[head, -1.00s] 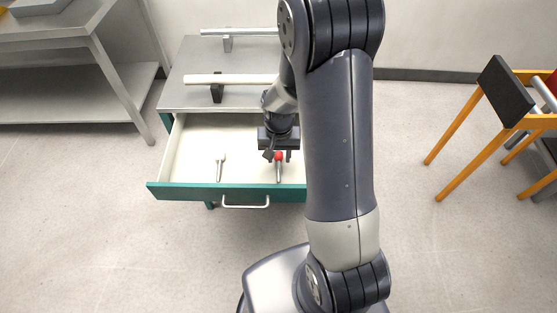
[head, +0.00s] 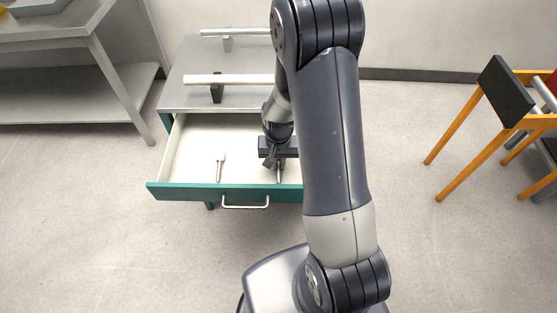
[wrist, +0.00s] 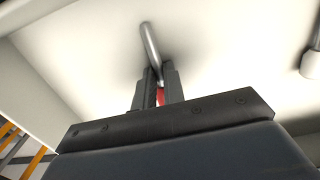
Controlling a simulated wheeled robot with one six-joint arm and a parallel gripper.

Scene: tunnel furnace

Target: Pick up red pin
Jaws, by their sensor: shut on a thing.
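The red pin has a red head, seen in the wrist view (wrist: 161,98) between the two fingers, and a grey metal shaft (wrist: 150,45) that reaches out beyond the fingertips over the white drawer floor. My gripper (wrist: 158,76) is shut on the red pin at its head. In the head view my gripper (head: 278,160) is low inside the open drawer (head: 180,192), and the pin's shaft (head: 279,174) shows below it. The fingers hide most of the red head. I cannot tell whether the shaft still touches the drawer floor.
A white-headed pin (head: 220,165) lies in the drawer to the left of my gripper. Two rods (head: 232,79) rest on holders on the cabinet top behind the drawer. A metal table (head: 70,60) stands at left and an orange-legged stand (head: 470,155) at right.

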